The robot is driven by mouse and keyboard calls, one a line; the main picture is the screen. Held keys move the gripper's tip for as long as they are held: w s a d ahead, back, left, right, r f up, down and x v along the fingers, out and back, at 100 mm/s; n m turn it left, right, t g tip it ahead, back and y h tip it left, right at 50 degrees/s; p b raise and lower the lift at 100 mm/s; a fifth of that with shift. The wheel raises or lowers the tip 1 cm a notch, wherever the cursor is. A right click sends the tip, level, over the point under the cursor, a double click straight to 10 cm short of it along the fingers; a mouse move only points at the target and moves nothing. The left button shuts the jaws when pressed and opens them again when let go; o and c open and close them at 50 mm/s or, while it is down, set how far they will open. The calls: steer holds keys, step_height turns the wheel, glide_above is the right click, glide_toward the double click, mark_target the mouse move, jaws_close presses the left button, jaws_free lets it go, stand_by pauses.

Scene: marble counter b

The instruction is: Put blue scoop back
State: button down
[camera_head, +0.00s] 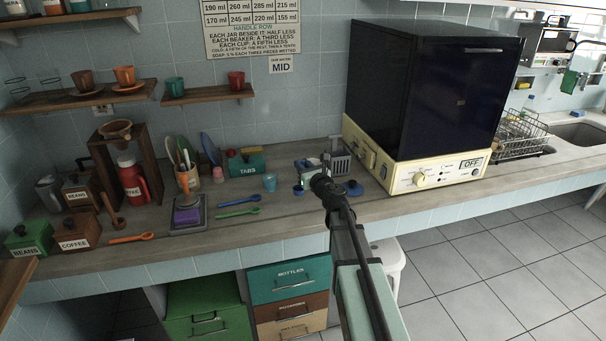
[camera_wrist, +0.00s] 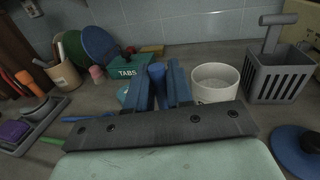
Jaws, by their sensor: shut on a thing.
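My gripper (camera_wrist: 160,88) is shut on a dark blue piece (camera_wrist: 157,82) that looks like part of the blue scoop. Only a short rounded length shows between the fingers; the rest is hidden. In the head view my gripper (camera_head: 322,183) is over the counter, left of the cream machine, and its fingers are hard to make out. A blue spoon (camera_head: 239,202) lies on the counter to the left, above a green spoon (camera_head: 238,212). In the wrist view a white cup (camera_wrist: 215,82) stands just right of the fingers.
A grey slotted basket (camera_wrist: 280,78) stands right of the white cup. A blue lid (camera_head: 352,188) lies right of my gripper. A light blue cup (camera_head: 270,182), the teal TABS box (camera_head: 246,165) and a utensil pot (camera_head: 188,179) are to the left.

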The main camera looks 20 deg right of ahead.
steer(key=shift+f, duration=1.5)
steer(key=c, duration=1)
jaws_free()
steer(key=v, duration=1.2)
